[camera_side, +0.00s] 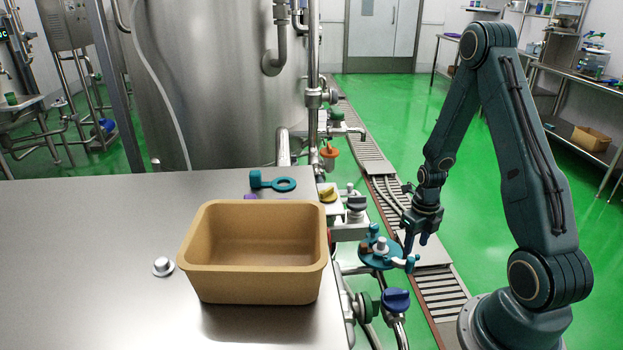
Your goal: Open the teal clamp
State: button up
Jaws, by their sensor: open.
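The teal clamp (376,256) sits on the pipework right of the steel table, with a pale fitting at its middle and a teal end piece sticking out to the right. My gripper (416,240) points down just right of and above this end piece. Its two fingers are apart with nothing visible between them. The fingers look close to the clamp, but I cannot tell whether they touch it. A second teal piece (283,184), a flat ring with a stub, lies on the table behind the bin. Whether the clamp is latched is too small to tell.
A tan bin (253,285), empty, stands at the right edge of the steel table (90,260). A small metal knob (162,266) is left of it. The table's left is clear.

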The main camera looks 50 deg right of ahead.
aim_at(412, 259)
notch_tip(412, 259, up, 6)
dwell(0.5)
jog(key=shift+r, duration=0.1)
jog(key=w+a+r+n+t+h, duration=0.1)
jog(key=a+r+n, duration=0.5)
jog(key=r+n, duration=0.35)
jog(key=w+a+r+n+t, duration=0.1)
jog(key=a+r+n+t, duration=0.1)
jog(key=a+r+n, duration=0.55)
jog(key=s+a+r+n+t, duration=0.1)
jog(key=s+a+r+n, duration=0.3)
jog(key=n, duration=0.7)
jog(key=s+a+r+n+t+y, duration=0.1)
jog(key=s+a+r+n, duration=0.4)
jog(key=n, duration=0.6)
jog(key=shift+s+a+r+n+t, duration=0.15)
jog(key=shift+s+n+t, duration=0.2)
jog(key=shift+s, duration=0.2)
